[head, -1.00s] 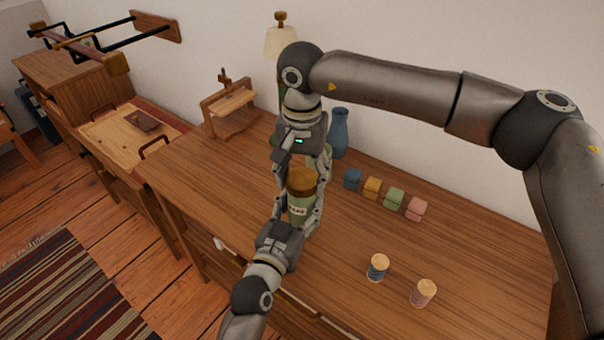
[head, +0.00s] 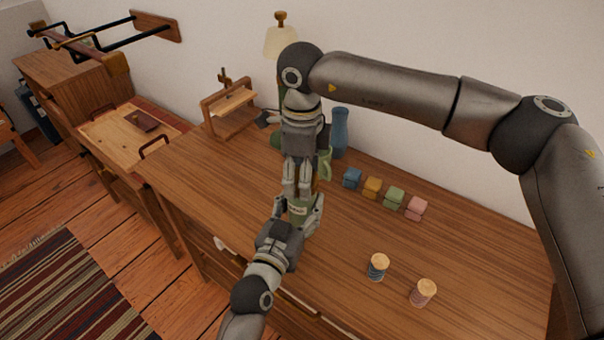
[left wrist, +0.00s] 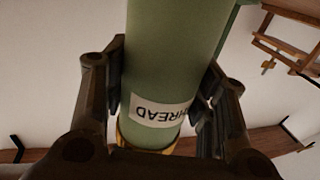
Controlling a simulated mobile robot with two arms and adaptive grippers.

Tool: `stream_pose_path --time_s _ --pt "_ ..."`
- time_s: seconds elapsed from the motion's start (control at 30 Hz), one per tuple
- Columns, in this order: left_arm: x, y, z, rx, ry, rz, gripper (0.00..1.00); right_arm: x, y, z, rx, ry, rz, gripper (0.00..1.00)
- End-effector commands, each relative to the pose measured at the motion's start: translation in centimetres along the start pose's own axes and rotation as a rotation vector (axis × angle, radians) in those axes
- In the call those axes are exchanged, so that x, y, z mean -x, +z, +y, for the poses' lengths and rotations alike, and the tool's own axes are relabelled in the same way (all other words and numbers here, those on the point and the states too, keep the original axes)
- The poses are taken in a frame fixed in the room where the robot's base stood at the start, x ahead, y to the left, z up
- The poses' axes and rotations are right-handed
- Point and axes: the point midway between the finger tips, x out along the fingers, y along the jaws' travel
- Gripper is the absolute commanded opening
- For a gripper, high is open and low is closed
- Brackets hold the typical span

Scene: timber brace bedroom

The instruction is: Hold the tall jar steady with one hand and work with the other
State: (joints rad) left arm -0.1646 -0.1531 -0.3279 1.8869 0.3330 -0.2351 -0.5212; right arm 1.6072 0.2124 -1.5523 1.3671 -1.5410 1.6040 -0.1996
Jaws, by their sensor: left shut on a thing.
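The tall jar (head: 299,212) is green and stands upright on the wooden desk. My left gripper (head: 302,206) is shut on its body from the front left. In the left wrist view the jar (left wrist: 172,55) fills the space between both fingers, with an upside-down label reading THREAD and a yellowish band at its lower end. My right gripper (head: 297,180) points straight down over the jar's top. Its fingers look close together from this side and hide most of the brown lid. I cannot tell whether they grip it.
Several small coloured blocks (head: 372,187) line the back right. Two spools (head: 378,266) (head: 423,292) stand at the front right.

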Motion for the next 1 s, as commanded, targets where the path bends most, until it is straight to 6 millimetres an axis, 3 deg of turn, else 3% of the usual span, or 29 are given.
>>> stream_pose_path --time_s 0.5,0.67,0.7,0.87,1.0 --pt "0.0 0.0 0.01 -0.001 0.0 0.0 0.0 -0.08 0.03 -0.01 -0.864 0.001 0.0 0.29" --pt "0.0 0.0 0.02 -0.001 0.0 0.0 0.0 -0.07 0.03 -0.02 -0.862 0.001 -0.001 0.29" --pt "0.01 0.0 0.02 -0.001 0.0 0.0 0.0 -0.07 0.03 -0.03 -0.862 0.001 -0.001 0.63" --pt "0.01 0.0 0.02 -0.001 0.0 0.0 0.0 -0.07 0.03 -0.02 -0.86 0.0 -0.001 0.83" --pt "0.01 0.0 0.01 -0.001 0.0 0.0 0.0 -0.06 0.03 -0.02 -0.86 0.0 -0.001 0.83"
